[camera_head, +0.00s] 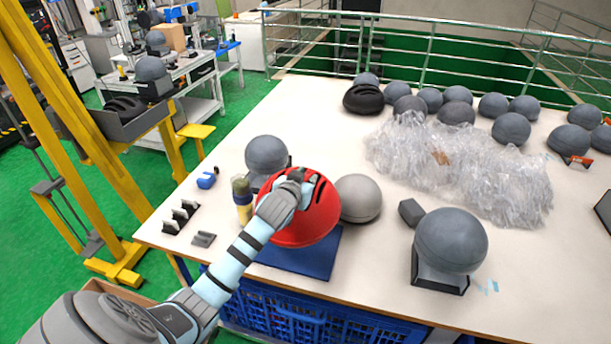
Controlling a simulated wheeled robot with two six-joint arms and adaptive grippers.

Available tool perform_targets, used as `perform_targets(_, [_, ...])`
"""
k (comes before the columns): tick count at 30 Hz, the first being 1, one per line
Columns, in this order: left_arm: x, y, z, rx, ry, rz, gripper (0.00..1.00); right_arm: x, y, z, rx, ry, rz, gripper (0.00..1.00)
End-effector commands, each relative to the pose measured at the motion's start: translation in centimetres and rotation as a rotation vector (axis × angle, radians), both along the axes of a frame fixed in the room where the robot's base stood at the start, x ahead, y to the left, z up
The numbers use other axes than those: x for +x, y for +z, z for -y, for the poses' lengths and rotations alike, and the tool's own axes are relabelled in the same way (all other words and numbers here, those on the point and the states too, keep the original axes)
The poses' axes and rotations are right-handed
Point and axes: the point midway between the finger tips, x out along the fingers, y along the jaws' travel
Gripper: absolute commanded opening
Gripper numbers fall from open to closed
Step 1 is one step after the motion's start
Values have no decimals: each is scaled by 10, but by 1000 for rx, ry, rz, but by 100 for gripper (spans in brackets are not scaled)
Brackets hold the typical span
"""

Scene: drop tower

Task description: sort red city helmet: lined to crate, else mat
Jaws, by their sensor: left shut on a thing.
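The red city helmet (318,222) is over the blue mat (318,264) near the table's front edge, dome side up. I cannot tell whether it touches the mat. My left gripper (300,183) is shut on the helmet's upper part, and my left arm covers its left side. The helmet's inside is hidden, so a lining cannot be seen. The blue crate (345,326) is below the table's front edge, partly hidden by the tabletop and my arm. My right gripper is not in view.
A grey headform (267,154) stands behind the helmet, a pale dome (358,198) close to its right. A larger grey headform (450,240) stands on a black base farther right. Crumpled clear plastic (460,165) and several grey domes fill the back. A yellow frame (75,150) stands left.

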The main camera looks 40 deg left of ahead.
Motion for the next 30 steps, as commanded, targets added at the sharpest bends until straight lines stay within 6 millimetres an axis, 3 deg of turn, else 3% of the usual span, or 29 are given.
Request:
perform_targets(1, [0,-22,0,2,-1,3,0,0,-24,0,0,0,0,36])
perform_targets(12, [0,-89,0,1,-1,2,0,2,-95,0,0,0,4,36])
perform_targets(19, [0,-119,0,1,-1,2,0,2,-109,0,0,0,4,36])
perform_targets(30, [0,-120,0,2,-2,4,0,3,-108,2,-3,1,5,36])
